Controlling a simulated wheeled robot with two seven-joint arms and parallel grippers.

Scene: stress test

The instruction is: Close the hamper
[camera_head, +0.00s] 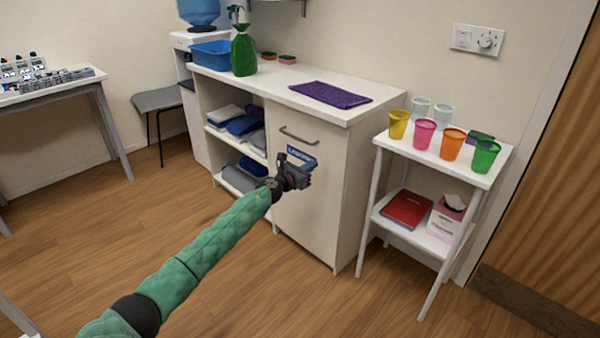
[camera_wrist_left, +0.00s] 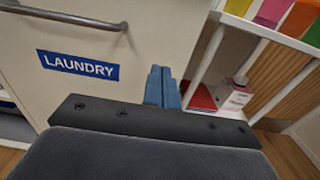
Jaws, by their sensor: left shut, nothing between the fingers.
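The hamper is a white tilt-front panel (camera_head: 312,217) in the white cabinet, with a grey bar handle (camera_head: 297,135) near its top and a blue label. In the left wrist view the label (camera_wrist_left: 77,65) reads LAUNDRY and the handle (camera_wrist_left: 70,16) is at the upper left. The panel looks about flush with the cabinet in the head view; I cannot tell whether a small gap is left. My left gripper (camera_head: 307,172) is in front of the panel, below the handle and over part of the label. Its blue fingers (camera_wrist_left: 162,87) are together and empty. My right gripper is not in view.
The cabinet top (camera_head: 280,87) holds a purple cloth (camera_head: 330,94) and a green bottle (camera_head: 244,52). Open shelves with folded cloths (camera_head: 240,125) are left of the panel. A white stand (camera_head: 440,163) with coloured cups is close on the right. The floor (camera_head: 270,290) in front is clear.

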